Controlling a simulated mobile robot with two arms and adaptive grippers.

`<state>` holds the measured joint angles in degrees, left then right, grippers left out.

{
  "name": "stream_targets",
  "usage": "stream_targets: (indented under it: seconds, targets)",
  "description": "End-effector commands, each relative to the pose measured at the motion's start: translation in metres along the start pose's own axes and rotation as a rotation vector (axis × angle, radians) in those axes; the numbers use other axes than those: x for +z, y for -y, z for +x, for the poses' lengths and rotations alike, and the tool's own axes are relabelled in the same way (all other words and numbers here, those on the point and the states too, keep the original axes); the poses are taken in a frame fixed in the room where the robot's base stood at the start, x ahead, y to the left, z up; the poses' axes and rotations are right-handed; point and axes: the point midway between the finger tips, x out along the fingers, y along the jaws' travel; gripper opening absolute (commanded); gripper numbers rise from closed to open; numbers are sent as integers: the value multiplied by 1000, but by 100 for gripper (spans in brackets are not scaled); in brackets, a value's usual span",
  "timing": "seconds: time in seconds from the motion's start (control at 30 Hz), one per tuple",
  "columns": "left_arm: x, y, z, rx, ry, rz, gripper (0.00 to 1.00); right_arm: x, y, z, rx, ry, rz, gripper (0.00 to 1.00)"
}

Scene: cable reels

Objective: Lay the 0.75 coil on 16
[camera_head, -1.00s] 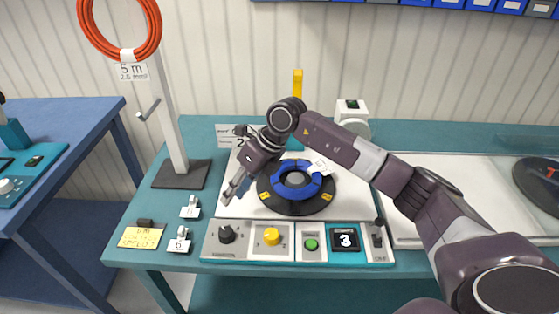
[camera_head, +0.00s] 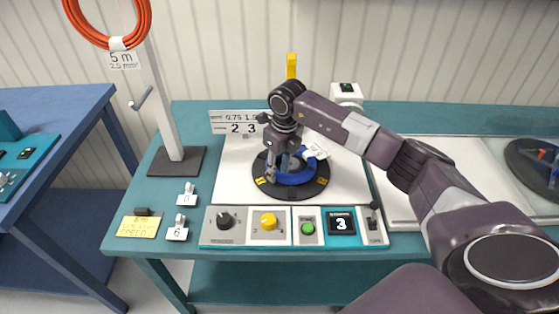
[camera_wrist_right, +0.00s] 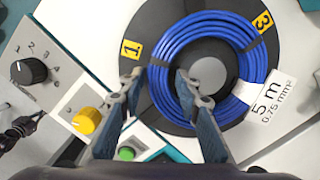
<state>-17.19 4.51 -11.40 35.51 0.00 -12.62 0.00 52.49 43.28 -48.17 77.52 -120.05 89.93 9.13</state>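The blue coil (camera_wrist_right: 215,28) lies flat on a round black plate (camera_wrist_right: 188,45) with yellow number labels. Its white tag (camera_wrist_right: 272,105) reads 5 m, 0.75 mm². In the head view the coil (camera_head: 296,178) is partly covered by my right gripper (camera_head: 282,178). In the right wrist view the right gripper (camera_wrist_right: 158,80) is open, one finger outside the coil's left side and one over the central opening. That part of the ring shows between the fingertips. I cannot tell whether they touch it. I see no place marked 16. My left gripper is not in view.
A control panel (camera_head: 263,239) with knobs, a green button and a display showing 3 runs along the front edge. A stand (camera_head: 176,167) with an orange coil (camera_head: 135,20) is at left. Small tags (camera_head: 177,233) and a yellow note (camera_head: 138,227) lie nearby. A white board (camera_head: 410,185) is at right.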

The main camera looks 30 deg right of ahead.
Motion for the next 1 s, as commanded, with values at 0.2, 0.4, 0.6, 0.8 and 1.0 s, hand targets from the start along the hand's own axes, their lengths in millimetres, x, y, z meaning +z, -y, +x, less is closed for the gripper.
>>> stream_targets:
  seconds: [0.2,0.4,0.6,0.8,1.0]
  targets:
    - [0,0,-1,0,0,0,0,0,0,4,0,1,-2,31]
    - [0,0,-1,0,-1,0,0,0,0,4,0,1,-1,21]
    - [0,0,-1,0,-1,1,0,0,0,4,0,1,-1,0]
    - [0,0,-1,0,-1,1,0,0,0,4,0,1,-1,12]
    - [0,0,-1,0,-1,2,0,0,0,3,0,1,-1,0]
